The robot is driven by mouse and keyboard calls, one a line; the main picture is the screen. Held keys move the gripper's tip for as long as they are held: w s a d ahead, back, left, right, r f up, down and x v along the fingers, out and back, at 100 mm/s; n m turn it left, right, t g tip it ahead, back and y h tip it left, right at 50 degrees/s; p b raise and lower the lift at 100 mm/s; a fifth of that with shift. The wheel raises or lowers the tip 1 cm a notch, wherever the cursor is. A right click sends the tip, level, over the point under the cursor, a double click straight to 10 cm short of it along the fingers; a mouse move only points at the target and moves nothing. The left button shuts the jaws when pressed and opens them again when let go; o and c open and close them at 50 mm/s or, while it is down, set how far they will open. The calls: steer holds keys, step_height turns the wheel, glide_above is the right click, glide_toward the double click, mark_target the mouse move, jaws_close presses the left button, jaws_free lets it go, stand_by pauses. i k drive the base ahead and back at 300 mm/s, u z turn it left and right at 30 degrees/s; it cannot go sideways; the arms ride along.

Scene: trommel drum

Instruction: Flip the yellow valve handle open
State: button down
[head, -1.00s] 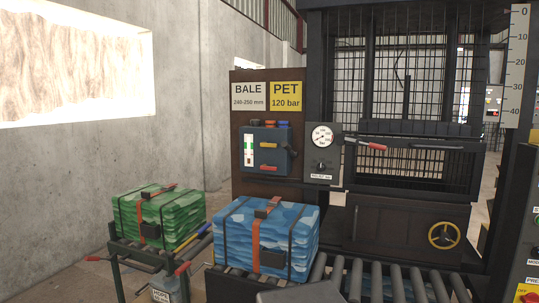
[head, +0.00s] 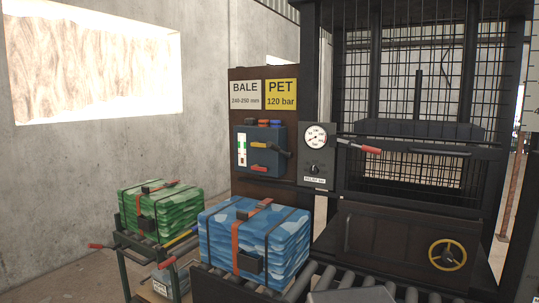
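The yellow valve handle (head: 260,145) is on the front of a dark blue-grey valve box (head: 243,158), fixed to the brown panel left of the press. It lies roughly sideways, tilting slightly down to the right. A red handle (head: 262,169) sits below it on the same box. A separate yellow handwheel (head: 447,254) is on the press's lower door. My gripper is not in view, so its distance from the handle cannot be told.
A blue strapped bale (head: 270,245) lies on the roller conveyor (head: 300,283) in front of the panel. A green bale (head: 172,208) rests on a cart (head: 125,262) at left. A red-gripped lever (head: 365,149) sticks out right of the pressure gauge (head: 315,135).

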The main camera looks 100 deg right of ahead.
mark_target(256, 144)
steer(key=u, duration=0.35)
steer(key=k, duration=0.35)
steer(key=z, duration=1.5)
steer(key=i, duration=1.05)
steer(key=z, duration=0.1)
steer(key=k, duration=0.6)
steer(key=z, duration=0.05)
